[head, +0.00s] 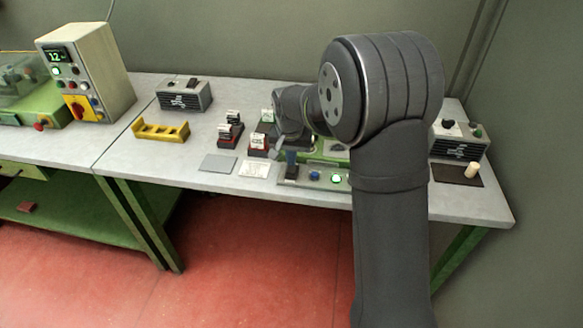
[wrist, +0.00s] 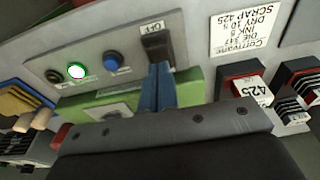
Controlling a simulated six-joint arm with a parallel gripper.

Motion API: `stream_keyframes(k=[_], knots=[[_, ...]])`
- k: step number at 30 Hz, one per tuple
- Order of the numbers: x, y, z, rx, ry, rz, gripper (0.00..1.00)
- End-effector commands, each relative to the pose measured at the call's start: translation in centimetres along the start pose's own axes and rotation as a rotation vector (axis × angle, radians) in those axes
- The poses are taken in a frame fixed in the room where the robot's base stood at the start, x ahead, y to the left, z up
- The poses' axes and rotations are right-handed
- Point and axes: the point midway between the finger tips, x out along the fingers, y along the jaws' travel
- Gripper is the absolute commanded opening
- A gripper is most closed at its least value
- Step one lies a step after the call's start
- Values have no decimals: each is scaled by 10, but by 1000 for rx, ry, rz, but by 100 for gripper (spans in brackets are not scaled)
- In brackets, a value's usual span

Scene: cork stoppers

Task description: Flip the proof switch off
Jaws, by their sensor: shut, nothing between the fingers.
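A black rocker switch (wrist: 157,46) is set in a grey control panel (wrist: 160,20), beside a small label reading OFF (wrist: 152,27). I take it as the proof switch; no "proof" label is readable. My gripper (wrist: 160,68) has its blue fingers shut together, empty, with the tips at the near edge of the switch; I cannot tell whether they touch it. A green lamp (wrist: 76,71) on the panel is lit, next to a blue button (wrist: 112,62).
Stamps with red and black bases (head: 258,146) stand left of the panel, near a white printed card (head: 255,169) and a grey plate (head: 218,164). A yellow rack (head: 160,131) and a grey switch box (head: 184,97) stand farther left. Another box (head: 458,140) is at the right.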

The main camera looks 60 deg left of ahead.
Motion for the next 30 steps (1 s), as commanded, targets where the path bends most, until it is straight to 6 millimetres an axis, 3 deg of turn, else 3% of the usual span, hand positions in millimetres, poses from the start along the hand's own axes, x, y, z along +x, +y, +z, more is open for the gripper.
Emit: stream_keyframes(k=[30], knots=[[15, 0, 2, 0, -1, 0, 0]])
